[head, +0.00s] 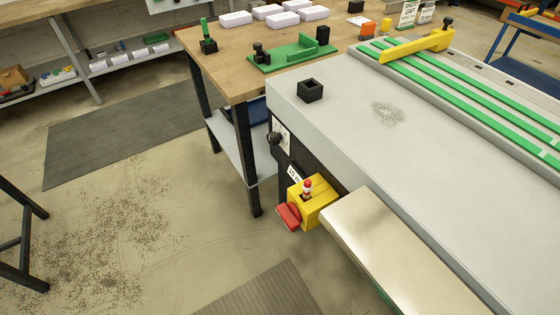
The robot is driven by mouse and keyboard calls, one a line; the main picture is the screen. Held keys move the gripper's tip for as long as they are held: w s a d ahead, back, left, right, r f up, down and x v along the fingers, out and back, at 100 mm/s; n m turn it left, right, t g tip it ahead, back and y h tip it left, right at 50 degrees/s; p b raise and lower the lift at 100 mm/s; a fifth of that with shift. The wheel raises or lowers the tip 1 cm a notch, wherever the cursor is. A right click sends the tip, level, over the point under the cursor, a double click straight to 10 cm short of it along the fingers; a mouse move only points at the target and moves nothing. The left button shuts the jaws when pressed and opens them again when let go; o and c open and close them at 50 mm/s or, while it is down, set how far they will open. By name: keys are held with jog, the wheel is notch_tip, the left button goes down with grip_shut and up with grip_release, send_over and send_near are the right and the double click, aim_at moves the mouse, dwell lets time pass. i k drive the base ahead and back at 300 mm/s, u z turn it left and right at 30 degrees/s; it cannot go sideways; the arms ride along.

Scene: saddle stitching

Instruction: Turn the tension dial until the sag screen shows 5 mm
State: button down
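A black knob (274,138), which looks like the tension dial, sticks out from the end face of the grey machine, beside a white plate (283,135) that is seen at a steep angle. A small white label or screen (294,176) sits lower on the same dark face, just above a yellow box. Its dark characters look like "14 m", partly cut off; I cannot tell for sure that it is the sag screen. The dial's pointer and any marks are too small to read. My gripper is not in view.
The yellow box (315,205) with a red handle (288,216) juts out below the label. A pale metal shelf (395,245) projects beside it. The grey machine top (440,165) carries green belts and a black holder (310,91). A wooden bench (240,62) stands behind. Floor at left is open.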

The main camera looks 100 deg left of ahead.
aim_at(274, 138)
jog(key=u, duration=2.9)
